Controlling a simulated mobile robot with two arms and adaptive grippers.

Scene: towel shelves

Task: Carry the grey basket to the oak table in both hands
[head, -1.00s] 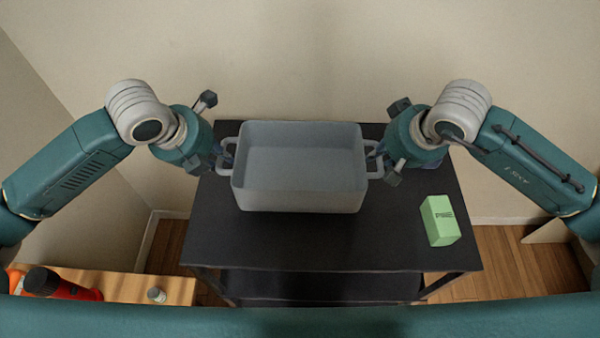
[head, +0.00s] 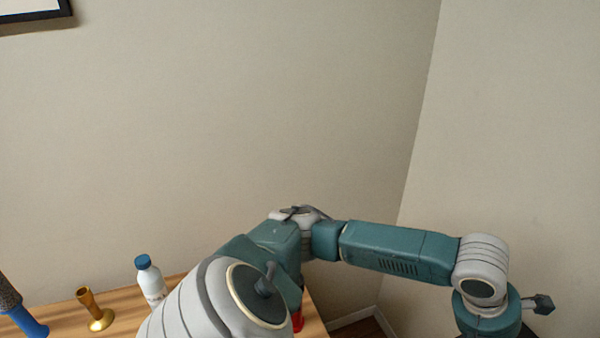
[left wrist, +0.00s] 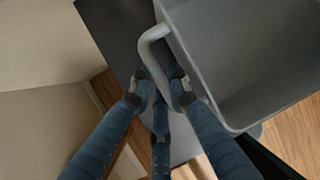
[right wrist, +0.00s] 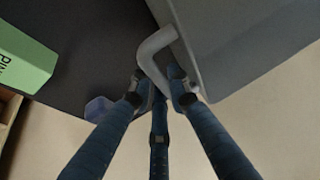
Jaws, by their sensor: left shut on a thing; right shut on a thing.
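The grey basket shows at close range in the left wrist view (left wrist: 235,55) and the right wrist view (right wrist: 240,35). My left gripper (left wrist: 160,92) is shut on one of its looped handles (left wrist: 148,50). My right gripper (right wrist: 156,92) is shut on the other handle (right wrist: 150,48). The basket is out of the head view, and I cannot tell whether its base touches the dark table below. A light wood table, likely the oak table (head: 65,322), shows at the lower left of the head view, partly hidden by my arm.
A white bottle with a blue cap (head: 150,280), a gold candlestick (head: 97,312) and a blue object (head: 25,322) stand on the wood table. A green box (right wrist: 22,60) is on the dark table (right wrist: 88,45).

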